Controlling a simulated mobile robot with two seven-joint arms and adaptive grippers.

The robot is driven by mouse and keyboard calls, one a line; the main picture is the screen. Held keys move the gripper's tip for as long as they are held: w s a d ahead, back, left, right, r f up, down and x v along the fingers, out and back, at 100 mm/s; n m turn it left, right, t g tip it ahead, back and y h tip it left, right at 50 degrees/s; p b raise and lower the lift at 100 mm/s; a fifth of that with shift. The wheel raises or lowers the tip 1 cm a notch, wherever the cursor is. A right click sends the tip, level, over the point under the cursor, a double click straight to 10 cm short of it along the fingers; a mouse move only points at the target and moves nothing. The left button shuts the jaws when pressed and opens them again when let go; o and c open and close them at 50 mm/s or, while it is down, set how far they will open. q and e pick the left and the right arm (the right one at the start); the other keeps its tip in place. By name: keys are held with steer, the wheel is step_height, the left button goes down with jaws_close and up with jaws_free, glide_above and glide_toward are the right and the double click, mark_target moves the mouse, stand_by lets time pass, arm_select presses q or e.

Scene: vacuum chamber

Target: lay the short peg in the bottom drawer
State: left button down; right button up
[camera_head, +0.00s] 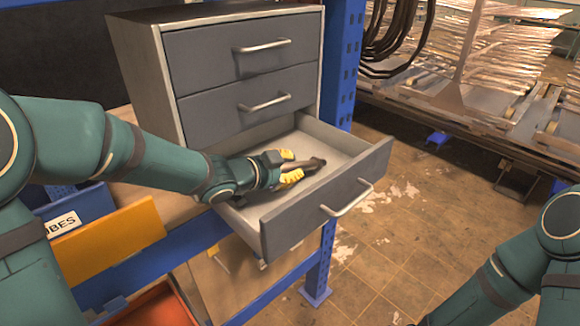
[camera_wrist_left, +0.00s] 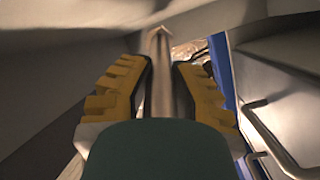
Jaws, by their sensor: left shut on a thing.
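The bottom drawer (camera_head: 320,213) of the grey cabinet is pulled open. My left gripper (camera_head: 293,166) reaches into it from the left, with its yellow fingers inside the drawer space. The gripper is shut on the short peg (camera_head: 312,165), which shows as a dark, thin piece past the fingertips. In the left wrist view the peg (camera_wrist_left: 160,75) is a brownish rod between the two yellow fingers (camera_wrist_left: 160,85), pointing away from the camera. Whether the peg touches the drawer floor I cannot tell. My right arm enters at the lower right; its gripper is out of view.
The upper drawer (camera_head: 240,46) and middle drawer (camera_head: 250,103) are shut. A blue post (camera_head: 341,75) stands beside the cabinet. A yellow bin (camera_head: 110,243) and a blue bin (camera_head: 75,212) sit below my left arm. The drawer front has a bar handle (camera_head: 347,200).

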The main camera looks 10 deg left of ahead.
arm_select(q)
steer(key=c, duration=0.9)
jaws_free()
steer(key=shift+o, duration=0.2)
steer(key=shift+r, duration=5.05)
